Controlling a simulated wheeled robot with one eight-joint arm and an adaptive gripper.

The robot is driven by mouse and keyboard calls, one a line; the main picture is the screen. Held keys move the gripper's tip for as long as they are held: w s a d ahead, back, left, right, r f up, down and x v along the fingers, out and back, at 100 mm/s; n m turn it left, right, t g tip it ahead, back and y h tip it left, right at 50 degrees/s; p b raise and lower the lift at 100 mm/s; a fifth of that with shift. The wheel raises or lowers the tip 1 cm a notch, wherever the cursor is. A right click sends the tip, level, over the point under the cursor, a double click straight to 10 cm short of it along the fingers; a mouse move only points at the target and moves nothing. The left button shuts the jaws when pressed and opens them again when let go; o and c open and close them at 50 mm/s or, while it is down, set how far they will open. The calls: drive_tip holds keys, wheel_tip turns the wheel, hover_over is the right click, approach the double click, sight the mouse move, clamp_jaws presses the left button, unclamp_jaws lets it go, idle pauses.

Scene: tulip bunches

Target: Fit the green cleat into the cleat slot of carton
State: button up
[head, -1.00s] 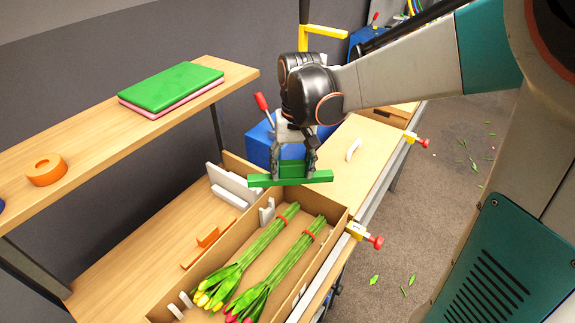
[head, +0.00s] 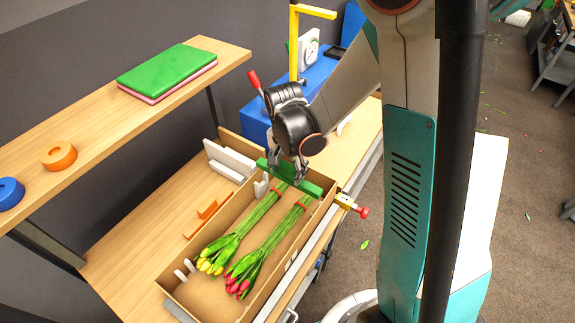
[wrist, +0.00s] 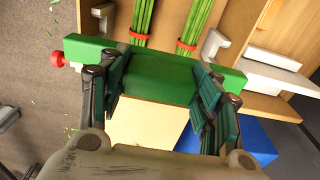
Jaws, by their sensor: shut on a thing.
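The green cleat (head: 314,187) is a long bar with a raised middle block. My gripper (head: 286,174) is shut on that block, with one finger on each side, as the wrist view (wrist: 158,82) shows. The cleat lies crosswise over the far end of the open cardboard carton (head: 212,318), its ends near the two side walls. Pale brackets on the carton walls, one at the far left (head: 261,187), lie close to the cleat; the wrist view shows one bracket (wrist: 213,45) beside it. I cannot tell whether the cleat touches them.
Two tulip bunches, yellow (head: 212,255) and red (head: 243,272), lie in the carton, stems toward the cleat. White blocks (head: 229,160) and orange pieces (head: 206,208) lie left of the carton. A red-knobbed clamp (head: 352,205) sits at the right. A shelf (head: 100,120) stands at left.

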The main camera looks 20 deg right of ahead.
sight(287, 181)
drive_tip(key=shift+f+b, duration=2.85)
drive_tip(key=shift+f, duration=0.05)
drive_tip(key=shift+f+b, duration=2.25)
drive_tip(key=shift+b, duration=0.3)
drive_tip(key=o, duration=1.2)
drive_tip(key=shift+o, duration=0.2)
drive_tip(key=shift+r, duration=0.15)
drive_tip(key=r, duration=1.1)
drive_tip(key=shift+s+a+r, duration=0.2)
drive_tip(key=shift+a+r, duration=0.1)
drive_tip(key=shift+r, duration=0.1)
